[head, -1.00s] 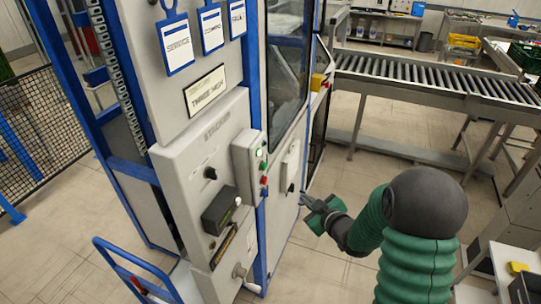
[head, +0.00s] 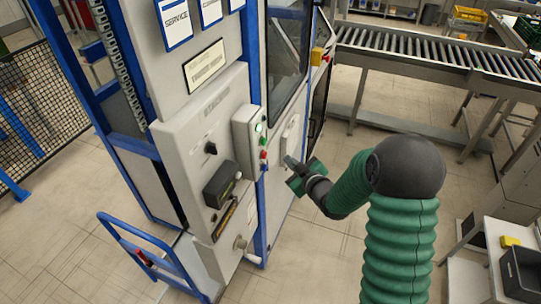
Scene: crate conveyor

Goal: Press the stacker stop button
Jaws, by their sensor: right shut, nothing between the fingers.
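The stacker's grey control panel (head: 190,140) fills the left middle of the head view. A small grey button box (head: 245,135) is mounted at its right edge. A column of small buttons runs down its right-hand face: green (head: 262,141) above, red (head: 263,155) lower down. My right gripper (head: 290,162) is shut and empty. Its tip is just right of the red button, in front of the cabinet door. A small gap shows between tip and button in the picture; depth is hard to judge. My left gripper is out of view.
A black rotary knob (head: 210,148) and a dark box (head: 221,185) sit on the panel. A yellow box with a red button (head: 318,56) is farther back. A roller conveyor (head: 430,57) crosses behind. A blue-handled cart (head: 140,245) stands at lower left.

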